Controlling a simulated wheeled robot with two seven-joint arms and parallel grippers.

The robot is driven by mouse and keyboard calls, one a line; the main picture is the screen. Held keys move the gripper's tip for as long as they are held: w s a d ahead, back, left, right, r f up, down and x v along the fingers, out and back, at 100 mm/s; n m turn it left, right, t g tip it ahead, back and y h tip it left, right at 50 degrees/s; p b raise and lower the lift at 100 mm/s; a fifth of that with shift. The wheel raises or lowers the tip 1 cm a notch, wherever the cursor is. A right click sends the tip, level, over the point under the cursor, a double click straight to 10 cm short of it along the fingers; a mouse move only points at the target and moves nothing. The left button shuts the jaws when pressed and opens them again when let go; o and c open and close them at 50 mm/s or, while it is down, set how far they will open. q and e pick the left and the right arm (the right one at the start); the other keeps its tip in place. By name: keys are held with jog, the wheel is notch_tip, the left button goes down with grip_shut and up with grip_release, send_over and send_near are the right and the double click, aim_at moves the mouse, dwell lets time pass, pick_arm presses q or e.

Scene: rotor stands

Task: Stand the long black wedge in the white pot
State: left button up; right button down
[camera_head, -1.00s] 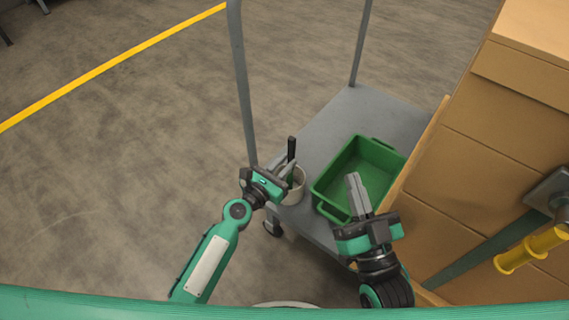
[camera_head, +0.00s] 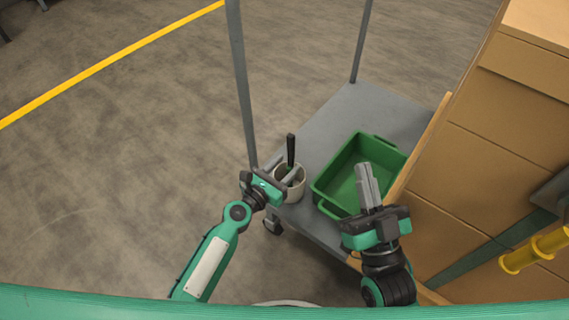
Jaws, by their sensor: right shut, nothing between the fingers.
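The long black wedge (camera_head: 291,150) stands nearly upright in the white pot (camera_head: 295,193), its upper part showing above the rim and its lower end hidden. The pot stands on the grey cart, left of the green bin. My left gripper (camera_head: 284,170) is at the pot's left rim. Its fingers are spread apart, with the wedge standing just beyond them; I see no grip on it. My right gripper (camera_head: 365,172) is shut and empty, above the green bin.
The green bin (camera_head: 325,186) on the grey cart (camera_head: 385,110) looks empty. Cart posts (camera_head: 240,80) rise at the left and back. Stacked cardboard boxes (camera_head: 490,150) close off the right side. The cart's deck behind the bin is clear.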

pick_arm(q)
jog(key=shift+r, duration=0.3)
pick_arm(e)
jog(key=shift+r, duration=0.1)
pick_arm(q)
jog(key=shift+s+a, duration=0.3)
jog(key=shift+s, duration=0.1)
jog(key=b+v, duration=0.1)
jog(key=v, duration=1.1)
jog(key=shift+s+a, duration=0.25)
jog(key=shift+s, duration=0.1)
pick_arm(e)
jog(key=r+t, duration=0.1)
jog(key=s+d+r+t, duration=0.1)
jog(key=r+t, duration=0.1)
jog(key=r, duration=0.1)
jog(key=shift+s+d, duration=0.3)
jog(key=shift+s, duration=0.1)
pick_arm(q)
jog(key=shift+f, duration=0.1)
